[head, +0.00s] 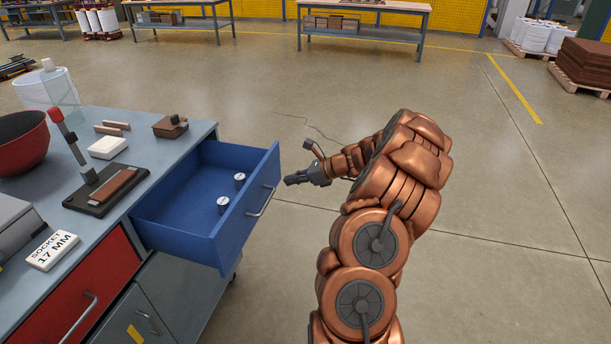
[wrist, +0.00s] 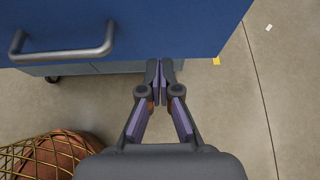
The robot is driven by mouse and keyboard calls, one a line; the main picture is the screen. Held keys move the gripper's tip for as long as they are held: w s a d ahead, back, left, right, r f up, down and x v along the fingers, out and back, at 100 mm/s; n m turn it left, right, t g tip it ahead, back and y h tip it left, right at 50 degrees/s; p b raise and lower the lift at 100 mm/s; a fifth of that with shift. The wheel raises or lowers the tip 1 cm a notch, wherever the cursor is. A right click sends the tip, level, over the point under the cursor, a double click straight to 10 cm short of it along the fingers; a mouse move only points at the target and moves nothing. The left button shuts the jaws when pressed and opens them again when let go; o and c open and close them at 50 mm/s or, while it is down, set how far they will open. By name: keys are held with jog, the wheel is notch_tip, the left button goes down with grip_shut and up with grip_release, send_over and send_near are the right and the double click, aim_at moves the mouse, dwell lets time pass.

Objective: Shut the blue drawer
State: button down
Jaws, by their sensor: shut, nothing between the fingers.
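The blue drawer (head: 200,222) is pulled out of the grey workbench on the left in the head view. Two small round silver-topped pieces (head: 232,190) lie inside it. Its grey bar handle (head: 262,202) is on the front panel. In the wrist view the drawer front (wrist: 190,28) fills the top, with the handle (wrist: 62,45) at the upper left. My gripper (head: 290,180) is shut and empty, to the right of the drawer front. In the wrist view my fingertips (wrist: 160,66) point at the lower edge of the front, right of the handle; I cannot tell if they touch.
A red drawer (head: 75,300) below is shut. The floor to the right is open.

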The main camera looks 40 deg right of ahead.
aim_at(270, 180)
jog(key=shift+w+a+f, duration=0.1)
jog(key=shift+w+a, duration=0.3)
jog(key=shift+w, duration=0.25)
jog(key=shift+w+a+f, duration=0.1)
jog(key=shift+w+a, duration=0.3)
jog(key=shift+w, duration=0.3)
jog(key=shift+w+a, duration=0.4)
jog(key=shift+w, duration=0.25)
jog(key=shift+w, duration=0.1)
